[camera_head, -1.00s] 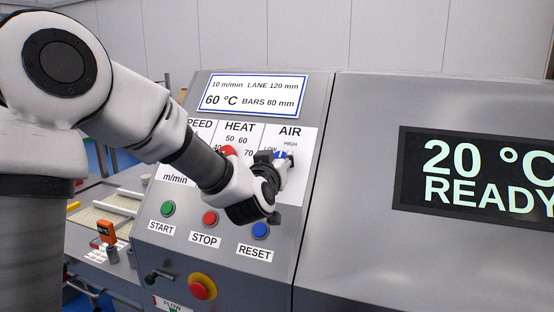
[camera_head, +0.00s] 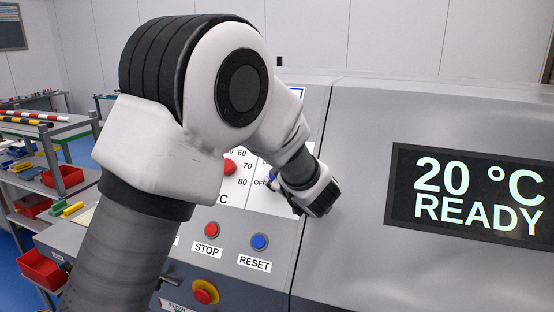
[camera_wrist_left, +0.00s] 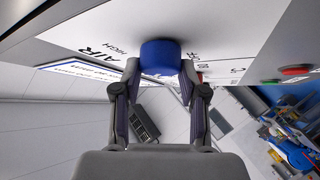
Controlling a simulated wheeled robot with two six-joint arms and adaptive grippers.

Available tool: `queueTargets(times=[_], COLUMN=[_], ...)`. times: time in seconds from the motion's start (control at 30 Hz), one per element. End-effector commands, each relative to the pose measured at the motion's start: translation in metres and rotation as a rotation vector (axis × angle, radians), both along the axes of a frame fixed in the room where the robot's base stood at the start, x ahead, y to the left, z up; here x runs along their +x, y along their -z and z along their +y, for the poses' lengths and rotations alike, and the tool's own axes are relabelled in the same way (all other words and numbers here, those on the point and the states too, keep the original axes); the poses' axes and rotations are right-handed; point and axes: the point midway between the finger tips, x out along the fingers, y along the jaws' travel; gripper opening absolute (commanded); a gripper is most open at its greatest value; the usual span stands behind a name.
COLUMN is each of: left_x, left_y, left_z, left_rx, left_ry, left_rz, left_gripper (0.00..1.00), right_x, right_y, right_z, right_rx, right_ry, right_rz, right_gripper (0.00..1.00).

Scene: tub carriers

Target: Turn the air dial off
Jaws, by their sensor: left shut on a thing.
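The blue air dial (camera_wrist_left: 160,57) sits on the white label plate in the left wrist view, with "AIR" and "HIGH" lettering (camera_wrist_left: 105,50) to its left. My left gripper (camera_wrist_left: 160,68) is shut on it, one finger on each side. In the head view my left gripper (camera_head: 279,184) is at the panel's right part, just right of the "OFF" mark (camera_head: 260,183). My wrist and forearm hide most of the dial and the AIR scale there, so I cannot tell where the dial points. My right gripper is in neither current view.
The red heat knob (camera_head: 229,167) is left of my gripper. Below are the red STOP button (camera_head: 211,230), the blue RESET button (camera_head: 260,241) and a red emergency knob (camera_head: 205,292). A display (camera_head: 475,195) reads "20 °C READY". Shelves with red bins (camera_head: 42,268) stand at the left.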

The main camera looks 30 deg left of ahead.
Motion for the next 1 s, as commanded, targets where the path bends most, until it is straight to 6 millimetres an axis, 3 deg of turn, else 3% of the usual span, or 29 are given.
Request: queueTargets(times=[0.03, 0.1, 0.4, 1.0], left_x=[0.001, 0.001, 0.002, 0.004], left_y=[-0.006, -0.007, -0.004, -0.001], left_z=[-0.001, -0.001, 0.0, 0.001], left_rx=[-0.033, -0.08, -0.288, -0.673], left_ry=[-0.026, -0.069, -0.261, -0.615], left_rz=[-0.001, -0.013, -0.064, -0.157], left_gripper=[0.07, 0.07, 0.07, 0.07], right_x=[0.0, 0.0, 0.0, 0.0], right_y=[-0.016, -0.027, -0.06, -0.066], right_z=[0.0, 0.0, 0.0, 0.0], right_rx=[0.0, 0.0, 0.0, 0.0], right_ry=[0.0, 0.0, 0.0, 0.0], right_rz=[0.0, 0.0, 0.0, 0.0], right_gripper=[0.4, 0.4, 0.4, 0.4])
